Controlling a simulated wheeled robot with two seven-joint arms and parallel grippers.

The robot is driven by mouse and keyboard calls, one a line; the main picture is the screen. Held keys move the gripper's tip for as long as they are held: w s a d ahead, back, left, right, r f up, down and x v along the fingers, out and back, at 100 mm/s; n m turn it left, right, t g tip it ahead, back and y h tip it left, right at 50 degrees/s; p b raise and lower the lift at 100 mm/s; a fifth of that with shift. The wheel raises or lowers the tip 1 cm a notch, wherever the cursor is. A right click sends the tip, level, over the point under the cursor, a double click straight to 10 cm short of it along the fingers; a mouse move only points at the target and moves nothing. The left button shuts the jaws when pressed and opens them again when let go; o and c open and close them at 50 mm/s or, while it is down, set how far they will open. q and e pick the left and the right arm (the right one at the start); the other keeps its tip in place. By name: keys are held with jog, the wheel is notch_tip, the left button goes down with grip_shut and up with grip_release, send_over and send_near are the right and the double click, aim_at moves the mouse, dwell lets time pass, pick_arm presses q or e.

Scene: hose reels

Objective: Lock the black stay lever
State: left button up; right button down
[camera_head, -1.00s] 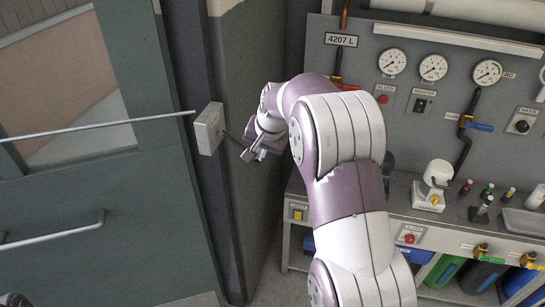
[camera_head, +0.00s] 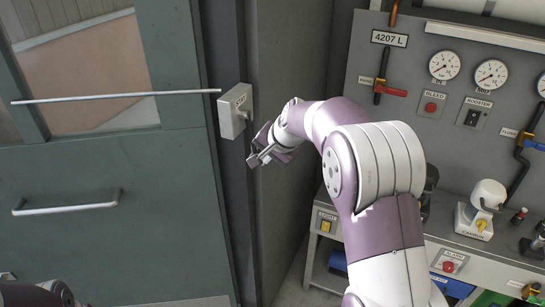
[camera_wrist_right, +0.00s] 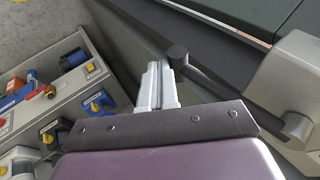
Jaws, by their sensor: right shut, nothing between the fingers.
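The black stay lever (camera_wrist_right: 215,80) shows in the right wrist view as a dark bar. It runs from a pivot on a grey box to a round knob at its free end. The grey box (camera_head: 236,110) is on the dark door post in the head view, and it also fills the right side of the wrist view (camera_wrist_right: 290,78). My right gripper (camera_head: 261,158) is just below and right of the box, shut and empty. In the wrist view its fingers (camera_wrist_right: 160,84) are close beside the knob; I cannot tell if they touch. My left gripper is not clearly visible.
A green-grey door (camera_head: 120,235) with a handle (camera_head: 68,204) is on the left. A thin rod (camera_head: 120,97) crosses it to the box. On the right are a gauge panel (camera_head: 415,65), valves and a bench (camera_head: 430,255). Bare wall lies between post and panel.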

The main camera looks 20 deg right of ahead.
jog(key=shift+w+a+f, duration=0.1)
jog(key=shift+w+a, duration=0.25)
jog(key=shift+a, duration=0.05)
dwell(0.4)
